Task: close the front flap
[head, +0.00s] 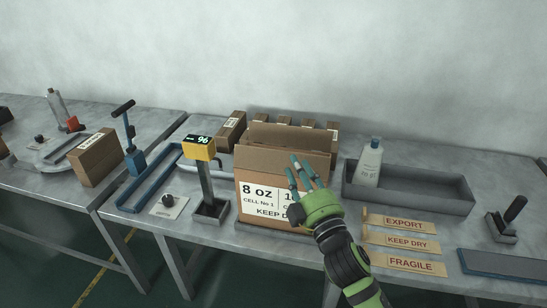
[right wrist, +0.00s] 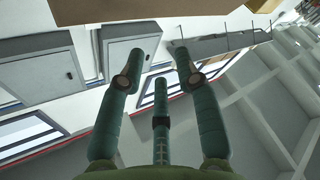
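A brown carton (head: 250,220) stands on the grey table, with a white label reading "8 oz" on its front. A plain brown panel, which looks like the upright front flap (head: 270,161), rises above the label. Another flap (head: 290,136) stands behind it. My right gripper (head: 302,173) is in front of the carton's right half, covering part of the label and flap. Its teal fingers are spread and nothing is between them. In the right wrist view the open gripper (right wrist: 150,65) points toward a cardboard edge (right wrist: 115,10). I cannot tell whether a finger touches the flap. My left gripper is not in view.
Several smaller brown boxes (head: 232,131) stand behind the carton. A yellow display post (head: 199,149) stands at its left. A grey tray (head: 408,191) with a white bottle (head: 370,162) is at the right, behind labels such as "FRAGILE" (head: 404,264).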

